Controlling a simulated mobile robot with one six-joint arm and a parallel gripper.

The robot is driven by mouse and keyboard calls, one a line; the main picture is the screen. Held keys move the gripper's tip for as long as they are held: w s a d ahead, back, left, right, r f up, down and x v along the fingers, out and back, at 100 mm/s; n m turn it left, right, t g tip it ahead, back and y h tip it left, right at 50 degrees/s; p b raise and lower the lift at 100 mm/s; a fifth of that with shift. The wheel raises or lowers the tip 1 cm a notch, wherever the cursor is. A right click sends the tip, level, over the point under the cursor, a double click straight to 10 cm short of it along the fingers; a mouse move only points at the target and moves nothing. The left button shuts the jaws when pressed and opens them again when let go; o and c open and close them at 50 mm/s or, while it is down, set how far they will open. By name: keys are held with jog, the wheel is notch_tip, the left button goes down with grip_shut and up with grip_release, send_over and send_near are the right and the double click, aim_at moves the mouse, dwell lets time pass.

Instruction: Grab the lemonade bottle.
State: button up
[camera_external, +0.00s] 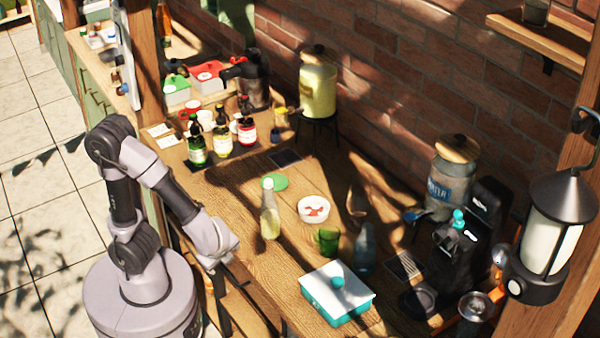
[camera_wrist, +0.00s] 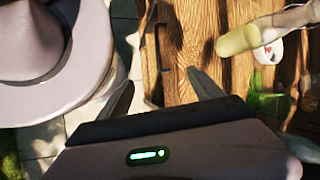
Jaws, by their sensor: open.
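The lemonade bottle (camera_external: 269,214) is a clear bottle with pale yellow liquid. It stands upright on the wooden table, left of a white bowl. In the wrist view the bottle (camera_wrist: 240,38) shows at the upper right, its neck toward the right edge. My gripper (camera_wrist: 160,82) is open and empty, with its two dark fingers spread apart. In the external view my gripper (camera_external: 226,272) is at the table's front edge, to the left of and nearer than the bottle; its fingers are hard to make out there.
A white bowl (camera_external: 313,209), a green cup (camera_external: 327,241), a bluish bottle (camera_external: 365,249) and a teal-and-white box (camera_external: 337,293) stand right of the bottle. A green disc (camera_external: 275,182) lies behind it. Several dark bottles (camera_external: 197,145) stand farther back. The table left of the bottle is clear.

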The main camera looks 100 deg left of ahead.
jog(key=a+r+m+g+y+p, duration=0.1)
jog(key=a+m+g+y+p, duration=0.1)
jog(key=a+m+y+p, duration=0.25)
jog(key=m+t+y+p, duration=0.7)
jog(key=m+t, duration=0.1)
jog(key=m, duration=0.2)
send_near(266, 224)
jog(key=b+x, duration=0.2)
jog(key=x, duration=1.1)
jog(key=shift+s+a+f+b, duration=0.1)
jog(key=shift+f+b, duration=0.1)
jog(key=shift+b, duration=0.15)
grip_shut()
